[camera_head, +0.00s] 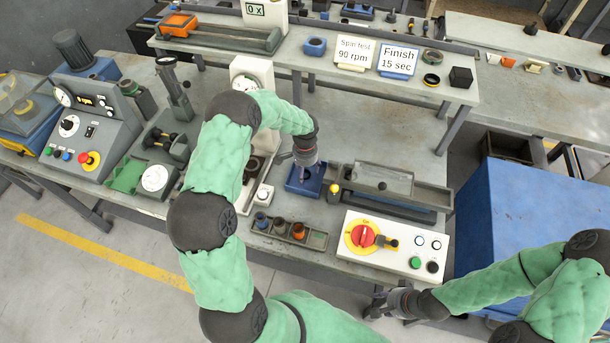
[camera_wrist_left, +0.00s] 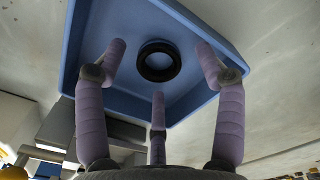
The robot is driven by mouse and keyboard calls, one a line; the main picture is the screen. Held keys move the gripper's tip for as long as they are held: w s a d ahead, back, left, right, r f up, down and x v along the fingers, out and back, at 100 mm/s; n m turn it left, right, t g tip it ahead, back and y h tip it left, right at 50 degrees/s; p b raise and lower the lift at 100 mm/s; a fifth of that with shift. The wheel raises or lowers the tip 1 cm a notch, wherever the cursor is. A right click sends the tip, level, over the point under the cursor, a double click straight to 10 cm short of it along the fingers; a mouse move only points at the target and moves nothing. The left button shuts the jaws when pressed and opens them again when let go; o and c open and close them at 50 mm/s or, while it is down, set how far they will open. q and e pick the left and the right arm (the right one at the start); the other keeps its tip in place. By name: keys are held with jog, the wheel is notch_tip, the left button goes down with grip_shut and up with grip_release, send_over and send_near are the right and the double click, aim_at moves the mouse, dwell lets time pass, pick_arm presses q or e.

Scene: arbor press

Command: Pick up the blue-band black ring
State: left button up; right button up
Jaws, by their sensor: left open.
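The black ring (camera_wrist_left: 160,77) with a thin blue band lies flat in a blue tray (camera_wrist_left: 105,25) in the left wrist view. My left gripper (camera_wrist_left: 158,75) has its three purple fingers spread apart around the ring, short of it and not touching it. In the head view my left gripper (camera_head: 304,172) points down over the blue tray (camera_head: 291,184) on the bench; the ring is hidden there by the gripper. My right gripper (camera_head: 385,303) hangs low in front of the bench, away from the tray, and its fingers are too small to judge.
A grey metal tray block (camera_head: 385,180) stands just right of the blue tray. A switch box (camera_head: 390,245) with a red knob and a narrow parts tray (camera_head: 290,230) sit in front. The press (camera_head: 252,70) stands behind my left arm. Another black ring (camera_head: 431,79) is on the shelf.

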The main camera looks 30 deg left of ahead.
pick_arm(q)
jog(key=shift+f, duration=0.3)
jog(key=c, duration=1.3)
jog(key=shift+r, duration=0.1)
notch_tip(320, 180, up, 10)
jog(key=shift+p, duration=0.3)
